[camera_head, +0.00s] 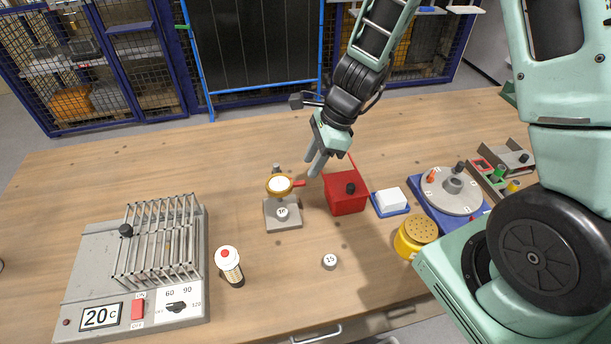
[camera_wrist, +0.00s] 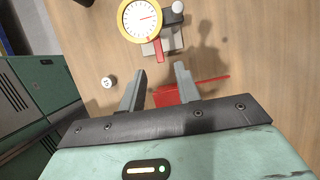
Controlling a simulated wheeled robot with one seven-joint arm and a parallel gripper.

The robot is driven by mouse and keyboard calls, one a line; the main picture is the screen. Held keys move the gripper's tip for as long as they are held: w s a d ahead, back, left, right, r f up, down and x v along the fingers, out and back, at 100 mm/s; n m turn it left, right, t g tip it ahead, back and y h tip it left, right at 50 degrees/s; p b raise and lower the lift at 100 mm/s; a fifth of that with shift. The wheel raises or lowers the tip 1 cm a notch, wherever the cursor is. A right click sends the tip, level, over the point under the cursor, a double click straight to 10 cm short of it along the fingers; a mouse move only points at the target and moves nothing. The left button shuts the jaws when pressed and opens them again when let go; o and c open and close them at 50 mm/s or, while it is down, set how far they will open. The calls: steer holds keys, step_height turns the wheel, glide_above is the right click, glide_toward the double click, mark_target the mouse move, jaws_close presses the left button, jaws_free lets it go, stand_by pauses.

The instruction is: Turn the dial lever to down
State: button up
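The dial (camera_head: 279,184) has a yellow rim and a white face and stands on a grey base (camera_head: 284,217). Its red lever (camera_head: 299,183) sticks out to the right in the head view.
A red box (camera_head: 346,195) with a black knob is close to the right of the dial. A small weight (camera_head: 330,262) lies in front. A white-topped cylinder (camera_head: 229,264) and a heater with a rack (camera_head: 75,270) are left. A blue tray (camera_head: 391,211) and turntable (camera_head: 447,195) are right.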

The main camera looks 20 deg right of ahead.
mark_target(302, 182)
steer(key=b+x, duration=0.1)
steer(key=x, duration=0.4)
jaws_close()
